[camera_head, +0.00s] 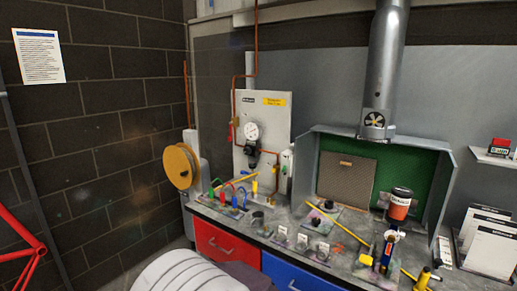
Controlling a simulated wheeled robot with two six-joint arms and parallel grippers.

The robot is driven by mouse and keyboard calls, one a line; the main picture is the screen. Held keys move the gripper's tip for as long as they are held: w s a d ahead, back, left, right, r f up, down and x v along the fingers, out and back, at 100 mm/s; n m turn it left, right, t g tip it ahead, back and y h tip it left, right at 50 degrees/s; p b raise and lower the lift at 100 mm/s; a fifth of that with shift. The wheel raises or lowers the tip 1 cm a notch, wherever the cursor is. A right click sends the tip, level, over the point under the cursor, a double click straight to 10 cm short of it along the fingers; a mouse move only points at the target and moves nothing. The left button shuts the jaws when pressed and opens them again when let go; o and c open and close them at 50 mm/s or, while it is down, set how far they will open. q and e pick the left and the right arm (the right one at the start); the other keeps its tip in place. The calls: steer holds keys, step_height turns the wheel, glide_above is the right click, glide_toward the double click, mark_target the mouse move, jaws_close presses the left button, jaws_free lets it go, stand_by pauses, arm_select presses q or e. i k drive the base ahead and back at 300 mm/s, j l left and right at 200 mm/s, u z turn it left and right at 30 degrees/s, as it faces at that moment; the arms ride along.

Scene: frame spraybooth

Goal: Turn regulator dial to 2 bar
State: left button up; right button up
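The regulator is mounted on a pale wall panel (281,108) behind the left part of the bench. Its round white gauge (251,131) faces out, but the needle and numbers are too small to read. A black regulator body with a dial (252,150) sits just below the gauge; its setting cannot be read. Copper pipe (236,92) runs beside it. Neither of my grippers is in view, and nothing touches the regulator.
A yellow hose reel (180,167) stands left of the panel. Coloured tools (243,196) stand on the bench in front of it. A spray booth (445,181) with a dark jar (400,204) is to the right. A grey ribbed rounded object (190,271) fills the bottom foreground.

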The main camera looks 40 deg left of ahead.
mark_target(247, 150)
steer(key=u, duration=1.3)
